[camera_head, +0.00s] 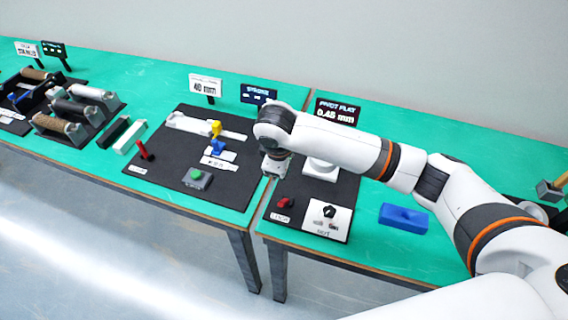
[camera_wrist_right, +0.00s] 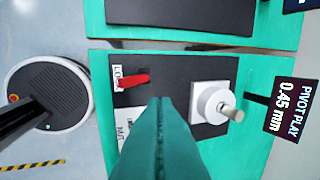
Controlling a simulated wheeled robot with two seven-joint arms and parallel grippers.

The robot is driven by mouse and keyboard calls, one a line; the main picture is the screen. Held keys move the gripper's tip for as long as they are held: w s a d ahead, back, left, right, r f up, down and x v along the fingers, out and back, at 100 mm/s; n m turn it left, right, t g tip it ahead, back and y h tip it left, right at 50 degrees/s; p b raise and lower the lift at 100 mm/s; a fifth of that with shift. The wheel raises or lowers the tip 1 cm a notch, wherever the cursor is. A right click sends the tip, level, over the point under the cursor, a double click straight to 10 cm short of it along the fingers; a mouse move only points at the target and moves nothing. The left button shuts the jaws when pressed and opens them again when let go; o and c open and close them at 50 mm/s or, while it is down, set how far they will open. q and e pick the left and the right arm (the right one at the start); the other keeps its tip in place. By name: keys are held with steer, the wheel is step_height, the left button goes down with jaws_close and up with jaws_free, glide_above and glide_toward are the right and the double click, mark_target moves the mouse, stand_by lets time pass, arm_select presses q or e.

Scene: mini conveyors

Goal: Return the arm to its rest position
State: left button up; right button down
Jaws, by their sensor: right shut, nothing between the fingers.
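My right arm (camera_head: 330,148) reaches in from the right in the head view, white with dark joints and orange rings. It stretches across the right-hand table. My right gripper (camera_head: 272,165) hangs down at its end, above the left side of the right-hand black board (camera_head: 334,232). In the right wrist view the closed teal fingers (camera_wrist_right: 162,105) fill the lower middle, with a seam between them and nothing held. My left gripper is not in view.
Below the gripper are a white knob mount (camera_head: 320,168), a red lever (camera_head: 285,203) and a white panel (camera_head: 325,222). A "PIVOT PLAY 0.45 mm" sign (camera_head: 338,112) stands behind. A blue block (camera_head: 403,218) lies right of the board. The left table (camera_head: 150,85) holds several fixtures.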

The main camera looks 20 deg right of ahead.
steer(key=shift+f, duration=0.1)
steer(key=s+a+f+m+y, duration=0.1)
steer(key=s+a+f+y, duration=0.15)
steer(key=s, duration=0.45)
steer(key=s+a+f+m+y, duration=0.2)
steer(key=s+a+f, duration=0.1)
steer(key=s, duration=0.3)
steer(key=s+d+f+m+h, duration=0.25)
steer(key=s+d+m, duration=0.35)
steer(key=s+d, duration=0.7)
step_height(320, 180, down, 29)
steer(key=s+b, duration=0.2)
steer(key=b, duration=0.1)
steer(key=s+d+f+g+b, duration=0.1)
steer(key=s+d+f, duration=0.1)
steer(key=s+f, duration=1.3)
steer(key=shift+s+d+f+g+b, duration=0.3)
steer(key=shift+s+d+f+b, duration=0.1)
steer(key=shift+f, duration=0.55)
